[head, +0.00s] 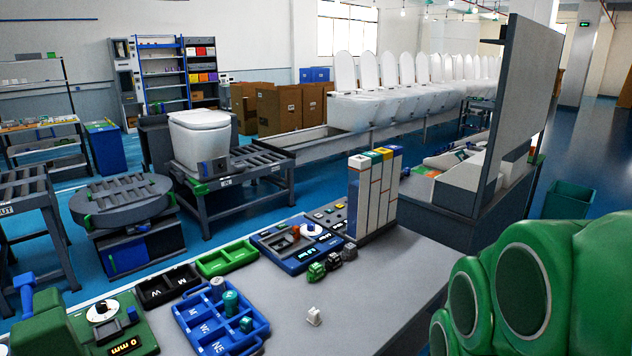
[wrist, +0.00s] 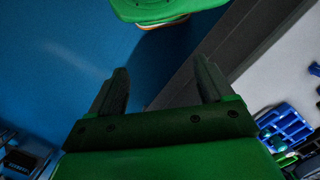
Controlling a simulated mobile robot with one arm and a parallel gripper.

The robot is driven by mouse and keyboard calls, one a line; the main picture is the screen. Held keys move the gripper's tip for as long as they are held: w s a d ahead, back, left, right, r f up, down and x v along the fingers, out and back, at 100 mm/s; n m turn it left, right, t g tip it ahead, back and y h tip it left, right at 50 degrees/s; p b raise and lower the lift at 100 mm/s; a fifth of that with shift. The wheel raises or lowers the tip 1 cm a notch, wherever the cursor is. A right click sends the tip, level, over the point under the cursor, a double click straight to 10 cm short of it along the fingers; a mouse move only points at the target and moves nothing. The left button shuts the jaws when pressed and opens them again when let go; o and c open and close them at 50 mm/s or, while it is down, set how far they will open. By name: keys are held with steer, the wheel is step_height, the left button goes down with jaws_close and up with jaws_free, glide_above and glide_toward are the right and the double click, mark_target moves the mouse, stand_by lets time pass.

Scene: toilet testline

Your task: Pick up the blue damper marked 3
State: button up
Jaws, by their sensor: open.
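No mark 3 is legible on any damper, so I cannot tell which piece is the blue damper marked 3. In the head view a blue tray (head: 262,327) near the table's front holds a few small upright cylinders: a grey-blue one (head: 217,288), a teal one (head: 230,303) and a smaller teal one (head: 246,325). My gripper (wrist: 160,88) is open and empty in the wrist view, above the blue floor beside the table edge. A blue tray (wrist: 286,127) shows at the right of that view, well apart from the fingers. My gripper is outside the head view.
A green device (head: 130,330) is at lower left. The table's right part is clear.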

steer(key=c, duration=0.3)
